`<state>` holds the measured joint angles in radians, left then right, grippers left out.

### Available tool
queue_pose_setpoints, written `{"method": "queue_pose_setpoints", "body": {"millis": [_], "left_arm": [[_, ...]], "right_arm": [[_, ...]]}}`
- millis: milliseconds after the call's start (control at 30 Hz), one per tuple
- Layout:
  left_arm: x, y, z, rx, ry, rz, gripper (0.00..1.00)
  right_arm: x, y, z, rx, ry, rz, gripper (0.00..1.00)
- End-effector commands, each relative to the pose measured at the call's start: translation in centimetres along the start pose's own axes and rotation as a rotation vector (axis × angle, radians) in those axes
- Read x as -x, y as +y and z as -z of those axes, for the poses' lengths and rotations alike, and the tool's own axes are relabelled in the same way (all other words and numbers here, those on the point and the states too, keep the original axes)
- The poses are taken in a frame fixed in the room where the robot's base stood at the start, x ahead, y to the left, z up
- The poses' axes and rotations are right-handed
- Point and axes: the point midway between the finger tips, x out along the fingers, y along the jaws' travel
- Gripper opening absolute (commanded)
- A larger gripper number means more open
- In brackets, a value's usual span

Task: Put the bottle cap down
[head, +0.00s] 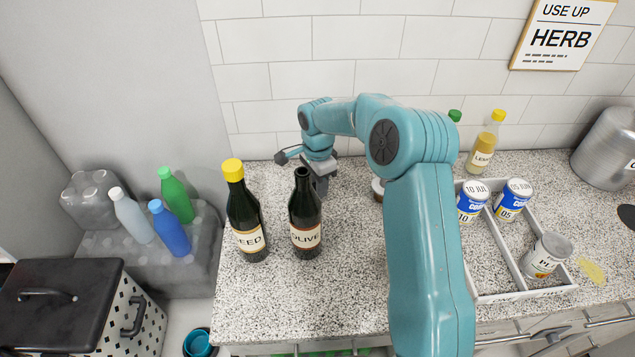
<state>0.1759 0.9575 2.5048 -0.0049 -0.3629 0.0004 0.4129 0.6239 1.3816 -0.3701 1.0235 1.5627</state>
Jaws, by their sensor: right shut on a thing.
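A dark bottle labelled OLIVE (306,222) stands upright on the speckled counter, with its neck bare. My right gripper (321,186) is just behind and to the right of its neck, low over the counter and pointing down. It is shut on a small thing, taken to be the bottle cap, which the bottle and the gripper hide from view. A second dark bottle (245,215), its label partly read as EED, stands to the left with a yellow cap (233,170) on. My left gripper is not in view.
My right arm hides part of the counter and a small jar (378,190). A white divided tray (520,293) with several cans is at the right. A yellow-capped bottle (484,146) stands behind it. The counter front (300,305) is clear. A grey crate with bottles (110,255) is at left.

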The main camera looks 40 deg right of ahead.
Motion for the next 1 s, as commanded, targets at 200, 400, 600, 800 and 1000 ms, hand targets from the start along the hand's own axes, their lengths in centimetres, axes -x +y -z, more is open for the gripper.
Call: {"method": "queue_pose_setpoints", "body": {"millis": [200, 400, 600, 800, 1000], "left_arm": [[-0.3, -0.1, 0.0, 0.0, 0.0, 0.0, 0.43], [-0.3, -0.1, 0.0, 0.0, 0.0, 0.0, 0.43], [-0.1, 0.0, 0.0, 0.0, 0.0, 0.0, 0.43], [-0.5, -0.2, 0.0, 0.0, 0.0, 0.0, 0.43], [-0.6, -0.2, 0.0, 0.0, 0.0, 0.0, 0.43]], "right_arm": [[-0.3, 0.0, 0.0, 0.0, 0.0, 0.0, 0.6], [-0.3, 0.0, 0.0, 0.0, 0.0, 0.0, 0.6], [0.8, -0.1, 0.0, 0.0, 0.001, 0.004, 0.6], [5.2, -0.1, 0.0, -0.001, 0.001, 0.006, 0.6], [9.6, -0.1, 0.0, 0.0, 0.0, 0.005, 0.6]]}}
